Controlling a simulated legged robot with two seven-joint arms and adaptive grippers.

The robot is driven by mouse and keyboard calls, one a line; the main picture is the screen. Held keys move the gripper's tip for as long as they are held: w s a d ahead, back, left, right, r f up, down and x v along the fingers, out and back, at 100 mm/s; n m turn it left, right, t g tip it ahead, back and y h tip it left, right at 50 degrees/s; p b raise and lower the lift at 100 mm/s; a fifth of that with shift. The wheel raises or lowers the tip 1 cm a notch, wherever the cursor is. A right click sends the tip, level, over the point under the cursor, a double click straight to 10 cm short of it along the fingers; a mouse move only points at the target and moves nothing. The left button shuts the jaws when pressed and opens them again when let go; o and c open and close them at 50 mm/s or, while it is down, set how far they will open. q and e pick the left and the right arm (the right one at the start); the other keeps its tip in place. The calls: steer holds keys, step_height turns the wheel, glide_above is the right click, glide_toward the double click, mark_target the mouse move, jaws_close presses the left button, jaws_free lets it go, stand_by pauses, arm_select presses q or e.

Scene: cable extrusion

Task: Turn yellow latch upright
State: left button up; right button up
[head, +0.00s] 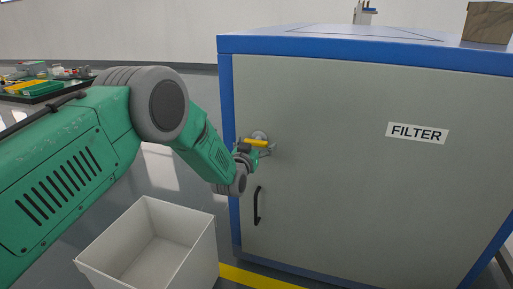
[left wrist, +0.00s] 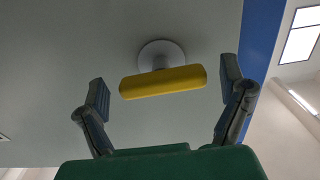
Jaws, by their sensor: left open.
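The yellow latch (head: 256,143) sits on the grey door of the blue-framed filter cabinet, near the door's left edge. It lies about horizontal in the head view. In the left wrist view the yellow latch (left wrist: 163,83) is a rounded bar on a round grey mount (left wrist: 160,53), also lying nearly level. My left gripper (head: 258,148) is at the latch. Its fingers (left wrist: 165,90) are open, one on each side of the bar's ends, with gaps showing between fingers and latch. My right gripper is not in view.
A black door handle (head: 257,205) is below the latch. The cabinet door (head: 350,180) carries a FILTER label (head: 417,133). An open white bin (head: 205,262) stands on the floor at lower left.

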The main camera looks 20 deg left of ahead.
arm_select(q)
steer(key=shift+w+a, duration=0.15)
steer(key=shift+w, duration=0.1)
steer(key=c, duration=1.1)
